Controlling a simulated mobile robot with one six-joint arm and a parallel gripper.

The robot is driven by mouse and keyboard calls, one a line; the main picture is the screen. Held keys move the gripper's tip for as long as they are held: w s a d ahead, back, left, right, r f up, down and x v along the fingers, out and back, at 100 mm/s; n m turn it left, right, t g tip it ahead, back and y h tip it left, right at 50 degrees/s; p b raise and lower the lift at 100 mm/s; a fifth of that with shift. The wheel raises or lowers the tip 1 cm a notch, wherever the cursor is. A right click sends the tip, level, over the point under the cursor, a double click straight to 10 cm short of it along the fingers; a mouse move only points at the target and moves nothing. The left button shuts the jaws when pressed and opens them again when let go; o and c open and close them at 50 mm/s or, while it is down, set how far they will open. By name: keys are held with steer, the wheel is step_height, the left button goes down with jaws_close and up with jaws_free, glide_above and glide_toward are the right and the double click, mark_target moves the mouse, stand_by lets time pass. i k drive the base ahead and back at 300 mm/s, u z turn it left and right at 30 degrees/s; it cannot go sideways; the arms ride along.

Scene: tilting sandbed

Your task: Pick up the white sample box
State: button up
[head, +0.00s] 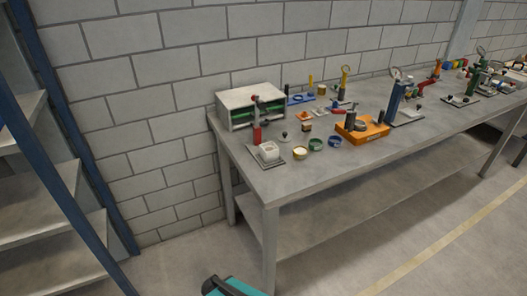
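A small white box (269,149) sits on a grey plate of a small stand near the left front corner of the workbench (300,181). A red and dark upright post (257,129) rises just behind it. A larger off-white cabinet with green inside (238,101) stands behind it at the bench's back left corner. I cannot tell for sure which of the two is the sample box; the small one looks more like it.
Small round tins (316,144) stand right of the small box. An orange tray (372,133) and a blue stand (394,97) are farther right. A block wall backs the bench. Blue-framed shelving (60,190) is at left. Floor in front looks mostly clear.

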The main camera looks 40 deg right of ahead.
mark_target(269, 153)
steer(key=u, duration=0.2)
steer(key=k, duration=0.75)
steer(key=u, duration=0.55)
